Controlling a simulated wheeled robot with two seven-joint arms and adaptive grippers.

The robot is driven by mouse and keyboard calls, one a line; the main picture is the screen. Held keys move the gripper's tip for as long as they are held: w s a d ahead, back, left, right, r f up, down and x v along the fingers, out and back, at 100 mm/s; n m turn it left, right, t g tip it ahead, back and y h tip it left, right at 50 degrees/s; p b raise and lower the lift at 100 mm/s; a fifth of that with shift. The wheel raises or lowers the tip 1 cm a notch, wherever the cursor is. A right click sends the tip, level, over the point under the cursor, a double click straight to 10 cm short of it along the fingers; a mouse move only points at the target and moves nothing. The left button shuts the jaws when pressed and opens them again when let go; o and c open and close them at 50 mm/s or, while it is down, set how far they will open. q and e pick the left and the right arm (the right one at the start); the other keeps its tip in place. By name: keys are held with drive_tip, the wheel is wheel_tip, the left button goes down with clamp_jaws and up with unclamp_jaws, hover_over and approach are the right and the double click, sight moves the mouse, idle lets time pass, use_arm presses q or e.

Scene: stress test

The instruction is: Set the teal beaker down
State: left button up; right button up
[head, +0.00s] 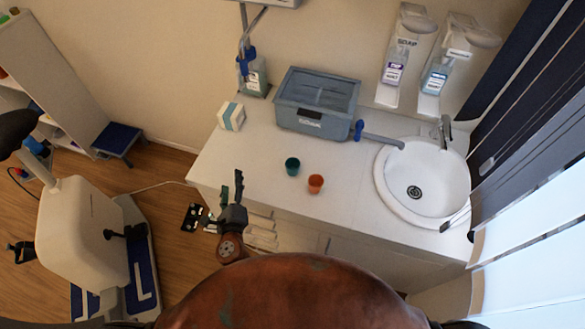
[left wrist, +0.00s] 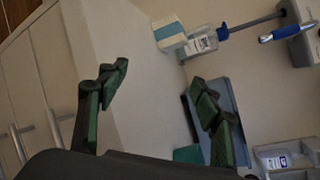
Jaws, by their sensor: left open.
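The teal beaker (head: 292,166) stands upright on the white counter, in the middle of the head view. A teal patch low in the left wrist view (left wrist: 188,154), partly hidden behind a finger, appears to be the same beaker. My left gripper (head: 231,184) is open and empty at the counter's front edge, to the left of the beaker and apart from it. Its spread green-padded fingers also show in the left wrist view (left wrist: 157,78). My right gripper is not in view.
An orange beaker (head: 315,184) stands close to the right of the teal one. Behind are a grey-blue bin (head: 315,122), a white box (head: 231,116) and a bottle (head: 254,79). A sink (head: 425,180) is at right. The counter's left front is clear.

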sight(290, 170)
use_arm(q)
drive_tip(key=d+m+h, duration=0.1)
drive_tip(key=d+m, duration=0.1)
drive_tip(key=d+m+t+h, duration=0.1)
drive_tip(key=d+m, duration=0.1)
drive_tip(key=d, duration=0.1)
drive_tip(key=w+d+r+m+h, duration=0.1)
drive_tip(key=d+m, duration=0.1)
drive_tip(key=d, duration=0.1)
drive_tip(key=shift+r+m+t, duration=0.1)
drive_tip(key=shift+m+t, duration=0.3)
drive_tip(key=d+m+h, duration=0.1)
drive_tip(key=d+m, duration=0.1)
drive_tip(key=d, duration=0.1)
drive_tip(key=d+f+m+h, duration=0.1)
drive_tip(key=d+m+h, duration=0.1)
drive_tip(key=d+m, duration=0.1)
drive_tip(key=s+d+m+h, duration=0.1)
drive_tip(key=d+m+h, duration=0.1)
drive_tip(key=d+m, duration=0.1)
drive_tip(key=shift+f, duration=0.2)
drive_tip(key=shift+m, duration=0.4)
drive_tip(key=w+d, duration=0.1)
drive_tip(key=w, duration=0.1)
drive_tip(key=w+d+f, duration=0.1)
drive_tip(key=w, duration=0.3)
drive_tip(key=shift+d+f, duration=0.2)
drive_tip(key=shift+d, duration=0.2)
drive_tip(key=shift+w+d, duration=0.15)
drive_tip(key=shift+w, duration=0.4)
